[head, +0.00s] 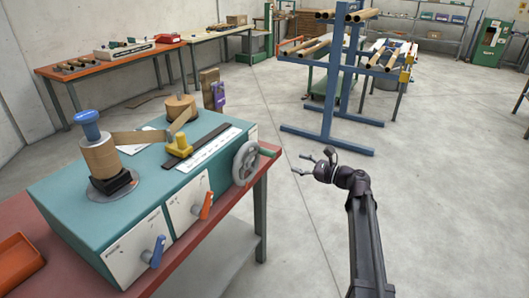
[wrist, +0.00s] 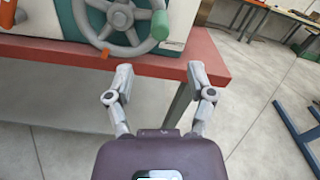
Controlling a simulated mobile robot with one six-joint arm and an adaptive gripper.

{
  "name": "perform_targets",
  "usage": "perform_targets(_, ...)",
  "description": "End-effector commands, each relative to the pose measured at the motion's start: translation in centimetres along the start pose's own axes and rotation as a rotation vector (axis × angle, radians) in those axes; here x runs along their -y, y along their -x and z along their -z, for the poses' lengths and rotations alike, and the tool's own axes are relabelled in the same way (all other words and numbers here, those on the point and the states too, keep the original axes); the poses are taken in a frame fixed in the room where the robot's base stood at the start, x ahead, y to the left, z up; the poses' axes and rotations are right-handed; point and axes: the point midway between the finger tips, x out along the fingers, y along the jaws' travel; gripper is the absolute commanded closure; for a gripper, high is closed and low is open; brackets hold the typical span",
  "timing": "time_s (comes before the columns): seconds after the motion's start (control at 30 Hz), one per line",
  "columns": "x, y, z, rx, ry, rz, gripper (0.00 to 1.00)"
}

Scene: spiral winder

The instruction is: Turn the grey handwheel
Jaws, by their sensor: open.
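The grey handwheel (head: 246,163) sits on the right end of the teal winder (head: 75,207), with a green handle (head: 267,151) at its right side. In the wrist view the spoked handwheel (wrist: 120,20) is at the top, with its green handle (wrist: 160,25) at the right of the rim. My gripper (head: 300,164) is open and empty, to the right of the handwheel and apart from it. In the wrist view my gripper's two fingers (wrist: 159,72) point up toward the red bench edge, below the wheel. Nothing is between them.
The winder stands on a red bench (head: 262,180). Orange (head: 206,206) and blue (head: 155,251) levers stick out of its front. A blue rack (head: 329,137) with cardboard tubes stands behind my arm. The floor (head: 310,235) between bench and arm is clear.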

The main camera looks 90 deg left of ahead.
Motion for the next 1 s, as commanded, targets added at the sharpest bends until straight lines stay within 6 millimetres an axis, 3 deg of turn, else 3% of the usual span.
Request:
perform_targets(0.27, 0.1, -3.0, 0.0, 0.0, 0.0, -0.002, 0.3)
perform_targets(0.8, 0.1, -10.9, 0.0, 0.0, 0.001, 0.0, 0.3)
perform_targets(1.0, 0.1, -12.6, 0.0, 0.0, 0.001, 0.0, 0.3)
